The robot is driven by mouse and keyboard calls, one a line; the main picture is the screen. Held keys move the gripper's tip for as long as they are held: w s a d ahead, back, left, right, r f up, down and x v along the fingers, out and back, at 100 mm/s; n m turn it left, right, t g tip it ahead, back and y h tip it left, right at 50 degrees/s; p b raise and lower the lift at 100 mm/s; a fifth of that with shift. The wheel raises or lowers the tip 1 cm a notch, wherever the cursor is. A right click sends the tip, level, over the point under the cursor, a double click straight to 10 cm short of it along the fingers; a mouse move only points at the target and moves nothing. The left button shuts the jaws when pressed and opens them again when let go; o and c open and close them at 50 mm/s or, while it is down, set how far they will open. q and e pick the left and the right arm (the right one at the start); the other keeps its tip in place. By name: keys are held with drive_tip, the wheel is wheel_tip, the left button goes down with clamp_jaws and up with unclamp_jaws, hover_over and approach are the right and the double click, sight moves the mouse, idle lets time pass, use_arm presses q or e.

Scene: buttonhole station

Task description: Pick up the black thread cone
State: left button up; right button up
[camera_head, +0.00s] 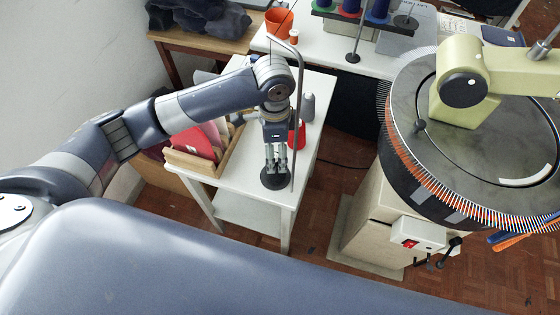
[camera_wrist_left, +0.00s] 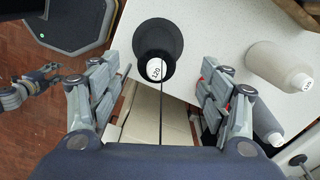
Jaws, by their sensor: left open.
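The black thread cone (camera_head: 274,181) stands on the small white table near its front edge, partly hidden by my left gripper in the head view. In the left wrist view the black cone (camera_wrist_left: 158,36) shows from above, with a pale label reading 120 on its small end. My left gripper (camera_head: 276,167) points down over the cone. Its fingers are open, and the cone lies between and beyond the two fingertips (camera_wrist_left: 165,72) in the wrist view. I cannot tell whether they touch it.
A thin hooked metal rod (camera_head: 299,90) rises close beside my left gripper. A red cone (camera_head: 300,136), a grey cone (camera_head: 308,107) and a wooden box (camera_head: 190,162) share the table. A cream cone (camera_wrist_left: 278,66) shows in the wrist view. The round machine (camera_head: 400,160) stands right.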

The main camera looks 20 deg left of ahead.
use_arm(q)
drive_tip(key=f, duration=0.4)
drive_tip(key=shift+s+a, duration=0.1)
drive_tip(key=shift+s, duration=0.15)
drive_tip(key=shift+f+p, duration=0.35)
wheel_tip(320, 180, down, 4)
drive_tip(key=shift+r+p, duration=0.2)
drive_tip(key=shift+p, duration=0.15)
drive_tip(key=shift+f, duration=0.35)
drive_tip(key=shift+c, duration=0.8)
drive_tip(key=c, duration=0.9)
drive_tip(key=shift+c, duration=0.7)
use_arm(e)
drive_tip(key=s, duration=0.1)
drive_tip(key=r, duration=0.1)
drive_tip(key=s, duration=0.1)
drive_tip(key=shift+s+a+r, duration=0.15)
drive_tip(key=shift+s+a, duration=0.15)
